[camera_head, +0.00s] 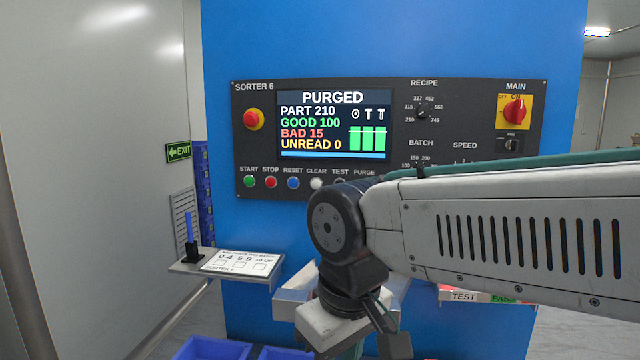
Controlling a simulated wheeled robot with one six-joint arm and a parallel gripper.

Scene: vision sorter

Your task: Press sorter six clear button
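The black control panel (250,98) labelled SORTER 6 is on the front of a blue machine. The white CLEAR button (317,184) is in its lower row, right of the blue RESET button (293,183) and left of the TEST button, which my arm partly covers. The screen (335,122) reads PURGED, PART 210, GOOD 100, BAD 15, UNREAD 0. My gripper (372,345) hangs below the panel at the bottom of the view, well under the CLEAR button and apart from it. Its fingertips are not clearly shown.
A red emergency stop (253,119) sits left of the screen. A red main switch (514,110) is at upper right. A small shelf (190,268) with a card and pen holder juts out at left. Blue bins (212,349) stand below. My arm covers the panel's lower right.

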